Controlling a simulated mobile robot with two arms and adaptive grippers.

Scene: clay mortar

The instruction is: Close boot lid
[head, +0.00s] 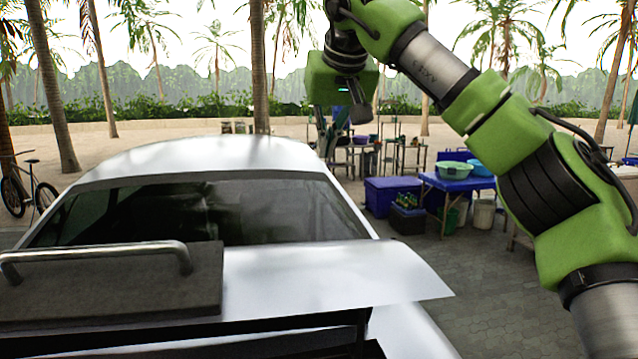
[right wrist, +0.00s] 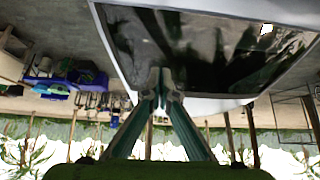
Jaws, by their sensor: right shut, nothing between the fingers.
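The white boot lid (head: 345,270) of a car spans the lower part of the head view, below the rear window. Its right corner sticks out past the car's side, and a dark gap shows beneath its near edge, so it looks raised. The white car roof (head: 210,155) and dark rear window (head: 215,210) lie beyond it; the rear window (right wrist: 205,50) also shows in the right wrist view. My right gripper (head: 335,140) hangs above the far right side of the roof, apart from the lid. Its fingertips (right wrist: 160,85) are together and empty. My left gripper is not in view.
A blue table (head: 450,184) with basins, a blue box (head: 388,196) and a crate of bottles (head: 407,214) stand right of the car. A bicycle (head: 28,190) stands at the left. Palm trunks rise behind. Paved ground (head: 490,270) is clear at the right.

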